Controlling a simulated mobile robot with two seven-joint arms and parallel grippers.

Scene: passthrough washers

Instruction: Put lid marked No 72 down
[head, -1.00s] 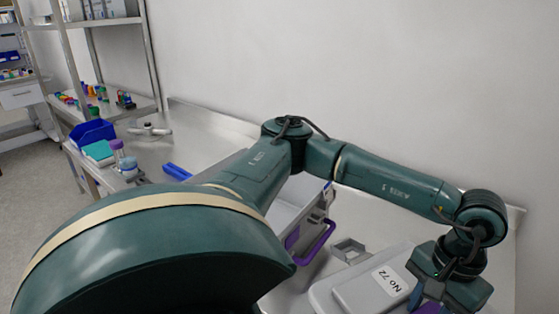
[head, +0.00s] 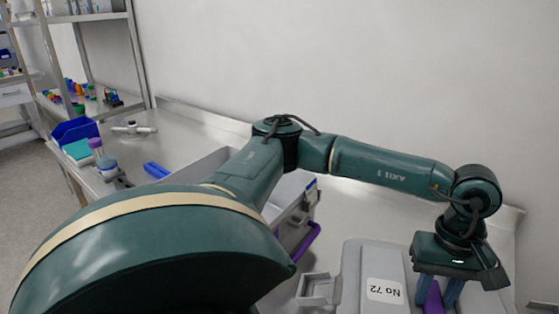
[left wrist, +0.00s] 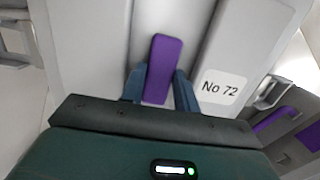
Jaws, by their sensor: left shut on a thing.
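The grey lid marked No 72 (head: 368,258) is at the lower right of the head view, cut off by the bottom edge. Its white label (head: 384,291) faces up and also shows in the left wrist view (left wrist: 220,87). My left gripper (head: 438,294) is above the lid with its blue fingers either side of the lid's purple handle (left wrist: 163,68). It is shut on that handle. I cannot tell whether the lid's underside touches the counter. My right gripper is not in view.
A grey open bin (head: 294,196) with a purple handle (head: 306,243) stands on the steel counter (head: 190,125), left of the lid and partly behind my arm. A blue bin (head: 75,131) and bottles are at the far left. The wall (head: 350,70) runs behind the counter.

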